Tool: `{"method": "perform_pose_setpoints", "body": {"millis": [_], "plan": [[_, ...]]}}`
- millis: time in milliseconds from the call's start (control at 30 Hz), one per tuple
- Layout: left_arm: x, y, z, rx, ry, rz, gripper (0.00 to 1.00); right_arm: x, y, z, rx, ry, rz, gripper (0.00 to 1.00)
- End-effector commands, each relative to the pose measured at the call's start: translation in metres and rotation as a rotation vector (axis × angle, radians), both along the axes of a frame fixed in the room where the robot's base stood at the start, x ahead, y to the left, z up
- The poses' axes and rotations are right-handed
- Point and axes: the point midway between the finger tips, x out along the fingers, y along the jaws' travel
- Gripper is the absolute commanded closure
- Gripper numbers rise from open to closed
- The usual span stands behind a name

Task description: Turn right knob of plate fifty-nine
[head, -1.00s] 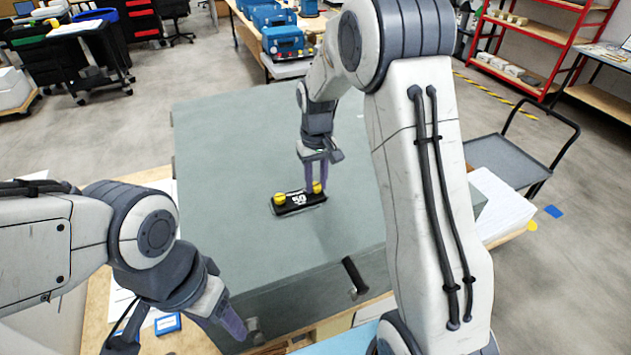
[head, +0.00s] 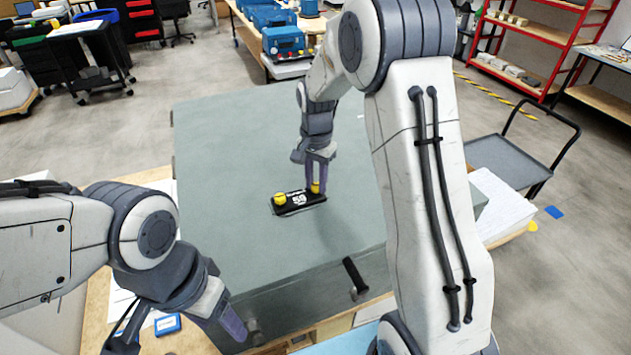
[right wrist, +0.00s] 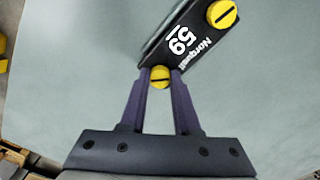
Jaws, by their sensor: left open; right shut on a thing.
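Plate fifty-nine (head: 299,203) is a black plate with a white "59", lying on top of the grey cabinet (head: 225,165). It carries a yellow left knob (head: 279,199) and a yellow right knob (head: 315,188). My right gripper (head: 317,187) reaches down from above and is shut on the right knob. In the right wrist view the fingers clasp that knob (right wrist: 160,77) from both sides, and its dark slot shows. The other knob (right wrist: 222,14) is free at the top of that view. My left gripper (head: 232,325) is open and empty near the cabinet's front left corner.
A black handle (head: 355,275) stands out at the cabinet's front. A small blue box (head: 168,324) lies on the wooden table at the front left. A cart (head: 520,160) stands to the right. The cabinet top around the plate is clear.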

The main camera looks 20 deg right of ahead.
Motion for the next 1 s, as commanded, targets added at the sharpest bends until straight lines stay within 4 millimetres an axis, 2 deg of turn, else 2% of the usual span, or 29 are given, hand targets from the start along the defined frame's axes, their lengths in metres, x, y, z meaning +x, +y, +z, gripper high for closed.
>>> {"method": "perform_pose_setpoints", "body": {"millis": [1000], "plan": [[0.0000,-0.0001,-0.0007,0.000,0.000,0.000,0.38,0.0024,-0.0001,0.0025,0.003,-0.006,-0.967,1.00]]}}
